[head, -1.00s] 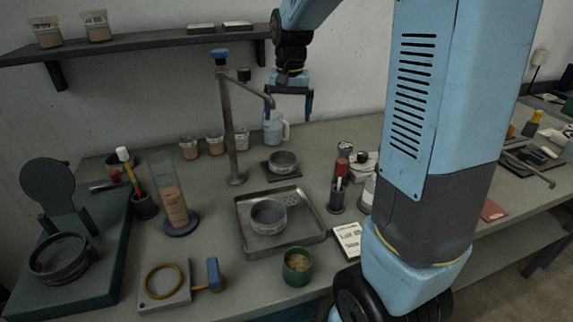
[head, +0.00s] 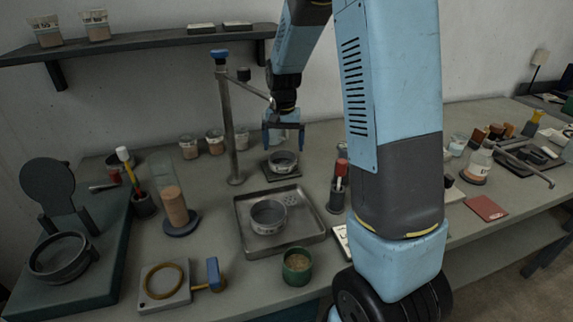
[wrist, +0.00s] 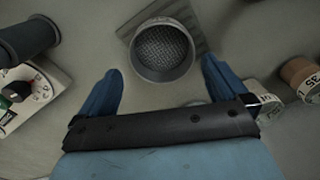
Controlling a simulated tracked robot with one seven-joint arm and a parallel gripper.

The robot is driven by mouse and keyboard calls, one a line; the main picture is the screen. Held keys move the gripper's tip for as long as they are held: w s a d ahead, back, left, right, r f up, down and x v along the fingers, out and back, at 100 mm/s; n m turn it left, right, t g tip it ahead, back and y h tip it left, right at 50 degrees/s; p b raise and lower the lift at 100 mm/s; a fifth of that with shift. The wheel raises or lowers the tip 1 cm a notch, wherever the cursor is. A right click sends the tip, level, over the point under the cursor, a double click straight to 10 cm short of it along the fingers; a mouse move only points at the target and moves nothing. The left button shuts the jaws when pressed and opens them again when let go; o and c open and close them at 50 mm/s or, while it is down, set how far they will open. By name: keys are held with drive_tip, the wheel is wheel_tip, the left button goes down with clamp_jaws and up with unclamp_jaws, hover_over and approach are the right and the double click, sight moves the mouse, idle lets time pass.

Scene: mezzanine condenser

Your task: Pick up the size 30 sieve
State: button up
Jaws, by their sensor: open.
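A small round metal sieve (head: 283,158) sits on a dark square pad (head: 270,172) behind the tray. In the wrist view this sieve (wrist: 160,48) shows its mesh, just beyond and between the fingertips. A second similar round sieve (head: 268,216) sits in the metal tray. Both have pale labels, but I cannot read their sizes. My gripper (head: 284,147) is open and empty, pointing down just above the sieve on the pad, with one blue finger to each side. It does not appear to touch it.
The metal tray (head: 308,238) lies in front of the pad. A metal post (head: 229,125) with an arm stands close left of my gripper. A green pot (head: 297,266) is near the front edge.

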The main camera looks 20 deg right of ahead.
sight(283, 156)
drive_tip(key=shift+w+f, duration=0.15)
drive_tip(key=shift+f, duration=1.25)
drive_tip(key=shift+w+f, duration=0.15)
drive_tip(key=shift+f, duration=1.25)
drive_tip(key=c, duration=0.8)
